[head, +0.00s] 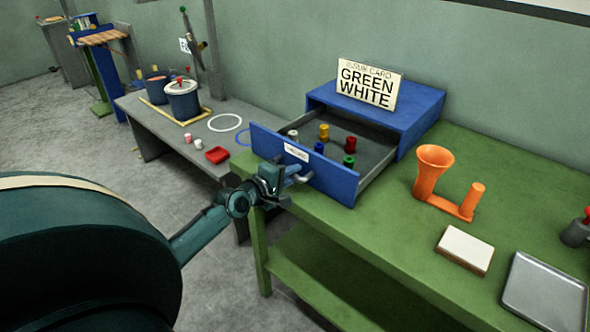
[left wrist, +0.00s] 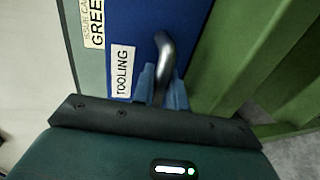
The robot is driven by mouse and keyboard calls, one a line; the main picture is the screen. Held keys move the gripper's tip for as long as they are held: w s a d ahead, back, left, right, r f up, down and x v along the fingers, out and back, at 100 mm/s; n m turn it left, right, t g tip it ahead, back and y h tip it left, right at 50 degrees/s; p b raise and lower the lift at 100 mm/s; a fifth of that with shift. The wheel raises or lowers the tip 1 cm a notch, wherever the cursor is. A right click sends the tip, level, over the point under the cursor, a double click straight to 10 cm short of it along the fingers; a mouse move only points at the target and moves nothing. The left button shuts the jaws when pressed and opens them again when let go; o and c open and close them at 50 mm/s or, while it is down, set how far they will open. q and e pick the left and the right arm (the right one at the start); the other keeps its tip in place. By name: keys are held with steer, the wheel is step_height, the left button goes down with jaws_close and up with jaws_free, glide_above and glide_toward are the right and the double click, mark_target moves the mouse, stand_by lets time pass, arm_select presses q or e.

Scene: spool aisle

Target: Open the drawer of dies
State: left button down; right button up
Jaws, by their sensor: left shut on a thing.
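The blue drawer (head: 335,178) is pulled out of its blue cabinet (head: 415,107) on the green bench. Inside it stand several small dies, among them a yellow one (head: 324,132), a red one (head: 350,144) and a green one (head: 349,161). My left gripper (head: 285,183) is at the drawer front and shut on the metal handle (head: 304,179). In the left wrist view the handle (left wrist: 163,58) runs between the fingers, beside a label (left wrist: 122,72) reading TOOLING. My right gripper is not in view.
A card (head: 368,86) reading GREEN WHITE stands on the cabinet. An orange funnel stand (head: 433,170), a pale block (head: 464,250) and a grey tray (head: 545,290) are on the green bench (head: 390,235). A grey bench (head: 150,120) with a red tray (head: 217,155) stands to the left.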

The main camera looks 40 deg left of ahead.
arm_select(q)
steer(key=shift+s, duration=0.1)
steer(key=c, duration=1.5)
jaws_free()
steer(key=shift+s, duration=0.1)
steer(key=v, duration=1.3)
steer(key=shift+a, duration=0.1)
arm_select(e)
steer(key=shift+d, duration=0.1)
